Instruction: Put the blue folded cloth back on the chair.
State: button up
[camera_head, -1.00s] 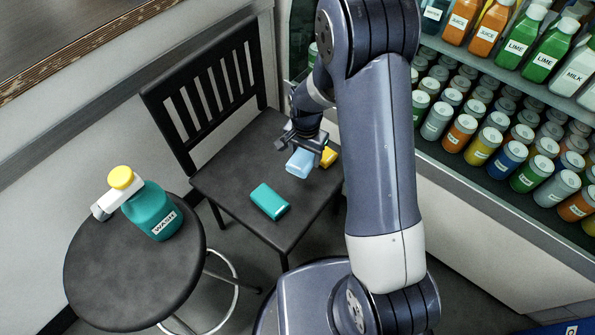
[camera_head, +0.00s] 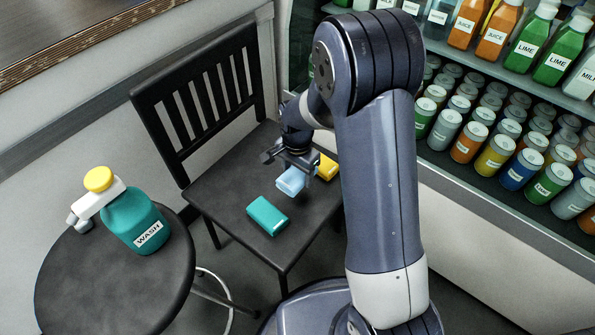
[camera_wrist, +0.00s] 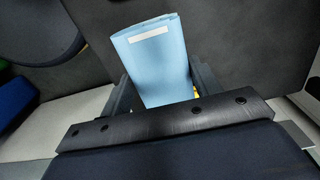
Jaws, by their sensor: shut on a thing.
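The light blue folded cloth (camera_head: 291,182) is held in my gripper (camera_head: 292,166) over the seat of the dark chair (camera_head: 225,188). The cloth sits between a teal folded item and a yellow one. In the wrist view the cloth (camera_wrist: 155,62) stands out between the two fingers of my gripper (camera_wrist: 162,86), with a white label near its far end. I cannot tell whether its lower end touches the seat.
The teal item (camera_head: 268,216) lies near the seat's front edge. The yellow item (camera_head: 327,167) lies at the right, partly behind my arm. A round stool (camera_head: 80,285) with a teal wash bottle (camera_head: 135,222) stands left. A drinks shelf (camera_head: 455,205) stands right.

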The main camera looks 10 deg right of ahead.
jog(key=shift+f+b, duration=2)
jog(key=shift+f, duration=0.95)
jog(key=shift+f+b, duration=0.45)
jog(key=shift+f, duration=0.2)
jog(key=o, duration=1)
jog(key=shift+r, duration=0.1)
notch_tip(320, 180, up, 11)
jog(key=p, duration=0.3)
jog(key=shift+p, duration=0.35)
jog(key=shift+f, duration=0.25)
